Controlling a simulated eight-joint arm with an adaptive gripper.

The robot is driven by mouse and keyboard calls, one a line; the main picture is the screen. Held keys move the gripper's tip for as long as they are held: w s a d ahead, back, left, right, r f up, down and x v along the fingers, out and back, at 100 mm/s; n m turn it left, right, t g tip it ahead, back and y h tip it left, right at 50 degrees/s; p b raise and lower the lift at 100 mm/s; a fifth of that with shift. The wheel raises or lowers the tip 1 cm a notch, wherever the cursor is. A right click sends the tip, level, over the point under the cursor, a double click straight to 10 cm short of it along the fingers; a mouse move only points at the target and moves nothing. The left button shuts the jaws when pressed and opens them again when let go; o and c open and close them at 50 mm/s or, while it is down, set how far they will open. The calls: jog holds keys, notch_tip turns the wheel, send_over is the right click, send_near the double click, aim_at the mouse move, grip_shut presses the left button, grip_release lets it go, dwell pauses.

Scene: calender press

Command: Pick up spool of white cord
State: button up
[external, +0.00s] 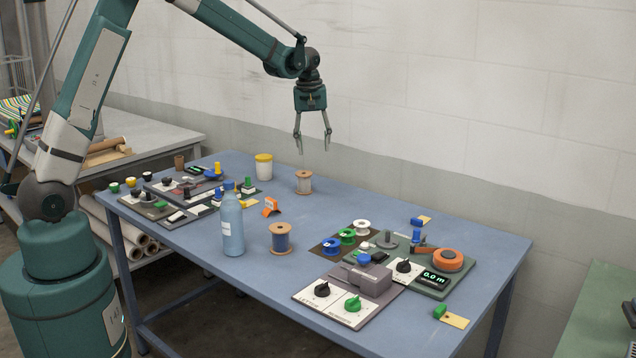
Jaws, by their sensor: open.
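A wooden spool wound with pale, whitish cord (303,182) stands upright toward the back of the blue table (420,218). My gripper (314,151) hangs above it, pointing down, with its two fingers spread apart and nothing between them. The fingertips are above the spool, apart from it, slightly to its right in the picture. A second wooden spool with dark blue cord (280,239) stands nearer the front.
A light blue bottle (231,225) stands left of the blue spool. A white jar with a yellow lid (264,168) stands left of the pale spool. Control panels (348,300) crowd the table's right part.

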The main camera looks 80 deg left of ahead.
aim_at(304, 173)
jog(key=s+a+f+n, duration=0.1)
jog(key=a+f, duration=0.2)
jog(key=a, duration=0.1)
jog(key=s+a+f+n, duration=0.1)
jog(key=a+f, duration=0.2)
jog(key=s+a+f, duration=0.1)
jog(key=a+f, duration=0.2)
jog(key=a, duration=0.1)
jog(key=shift+a+f+n+g+h, duration=0.15)
jog(key=shift+a+n+g+h, duration=0.15)
jog(key=shift+a+n+g, duration=0.1)
jog(key=shift+f, duration=1.3)
jog(key=shift+w+f, duration=0.1)
jog(key=shift+f, duration=2.5)
jog(key=c, duration=0.8)
